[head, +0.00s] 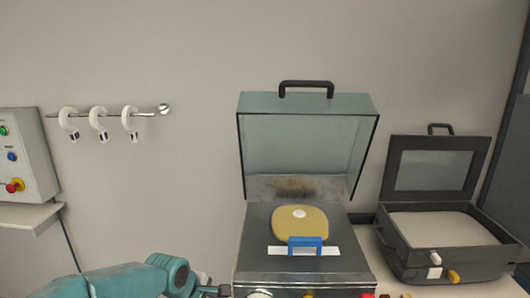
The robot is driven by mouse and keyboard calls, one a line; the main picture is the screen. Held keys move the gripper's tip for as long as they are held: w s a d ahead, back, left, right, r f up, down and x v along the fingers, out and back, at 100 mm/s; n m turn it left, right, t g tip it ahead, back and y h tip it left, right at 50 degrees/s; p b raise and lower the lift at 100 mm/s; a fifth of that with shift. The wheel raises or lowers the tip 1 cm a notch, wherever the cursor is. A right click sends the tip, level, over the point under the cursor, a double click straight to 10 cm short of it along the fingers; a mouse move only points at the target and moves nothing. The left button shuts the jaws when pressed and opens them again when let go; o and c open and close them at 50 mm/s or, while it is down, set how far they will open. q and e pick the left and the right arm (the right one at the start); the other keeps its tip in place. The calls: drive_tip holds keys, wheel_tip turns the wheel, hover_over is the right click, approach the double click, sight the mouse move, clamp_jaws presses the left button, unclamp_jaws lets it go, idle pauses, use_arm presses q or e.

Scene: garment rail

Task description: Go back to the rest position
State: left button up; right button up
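My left arm comes in at the bottom left, and the end of it, with my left gripper (212,290), is at the bottom edge of the head view. Only a small dark part of this gripper shows, so I cannot tell whether it is open or shut. It is low and just left of the grey press-like machine (258,240). My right gripper is not in view.
The machine's lid (305,150) stands open over a yellow pad (290,228) with a blue handle (305,241). A dark open case (436,160) stands at right. A wall rail (152,114) holds three white rings (98,119). A control box (30,160) is far left.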

use_arm(q)
drive_tip(key=s+f+m+g+h, duration=0.1)
drive_tip(key=s+f+g, duration=0.1)
drive_tip(key=s+f, duration=0.65)
drive_tip(key=s+f+m+g, duration=0.15)
drive_tip(key=s+f, duration=0.35)
drive_tip(key=f, duration=0.6)
drive_tip(key=s+d+f+m, duration=0.1)
drive_tip(key=s+f+m, duration=0.2)
drive_tip(key=s+m, duration=0.2)
drive_tip(key=s+d+f+m, duration=0.1)
drive_tip(key=s+m, duration=0.4)
drive_tip(key=s, duration=0.7)
drive_tip(key=shift+d+f+g+h, duration=0.35)
drive_tip(key=shift+f+h, duration=0.05)
drive_tip(key=shift+f, duration=0.5)
